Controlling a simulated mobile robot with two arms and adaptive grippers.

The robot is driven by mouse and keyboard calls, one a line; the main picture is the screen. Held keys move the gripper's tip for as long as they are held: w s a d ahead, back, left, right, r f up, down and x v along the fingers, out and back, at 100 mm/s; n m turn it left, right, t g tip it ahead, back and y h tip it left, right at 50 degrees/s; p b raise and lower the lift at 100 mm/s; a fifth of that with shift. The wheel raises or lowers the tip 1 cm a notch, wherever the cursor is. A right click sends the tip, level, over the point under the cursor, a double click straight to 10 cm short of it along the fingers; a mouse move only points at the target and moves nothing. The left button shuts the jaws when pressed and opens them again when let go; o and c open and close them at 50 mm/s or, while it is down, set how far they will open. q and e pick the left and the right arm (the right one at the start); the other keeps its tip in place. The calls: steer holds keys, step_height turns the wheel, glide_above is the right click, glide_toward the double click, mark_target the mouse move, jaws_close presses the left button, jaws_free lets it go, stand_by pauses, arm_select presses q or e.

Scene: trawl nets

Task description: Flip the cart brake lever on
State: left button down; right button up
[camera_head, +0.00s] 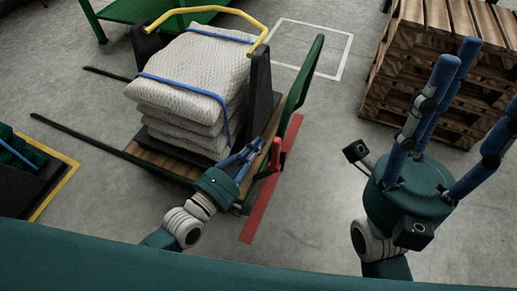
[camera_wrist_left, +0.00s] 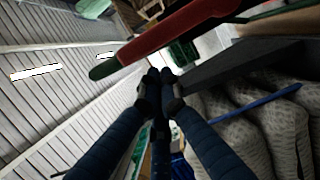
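The cart (camera_head: 160,172) has a wooden deck and a green frame. Its red brake lever (camera_head: 277,155) stands upright at the deck's right edge. My left gripper (camera_head: 258,145) is just left of the lever, over the deck edge, its blue fingers drawn together with nothing seen between them. In the left wrist view the fingertips (camera_wrist_left: 161,76) meet just below a red bar (camera_wrist_left: 180,36) with a green end, which looks like the lever. I cannot tell whether they touch it. My right gripper (camera_head: 440,100) is empty, fingers spread and pointing up, right of the cart.
Stacked pale nets (camera_head: 185,85) with blue straps sit on the cart beside a black post (camera_head: 260,90). A green bar (camera_head: 303,75) rises behind the lever. Wooden pallets (camera_head: 435,75) stand at right. A red strip (camera_head: 262,200) marks the floor. Floor between cart and pallets is clear.

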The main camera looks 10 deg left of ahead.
arm_select(q)
steer(key=shift+s+d, duration=0.15)
steer(key=shift+d, duration=0.2)
steer(key=shift+r, duration=0.1)
steer(key=shift+d+m+p, duration=0.25)
steer(key=shift+m+p, duration=0.05)
steer(key=shift+p, duration=0.3)
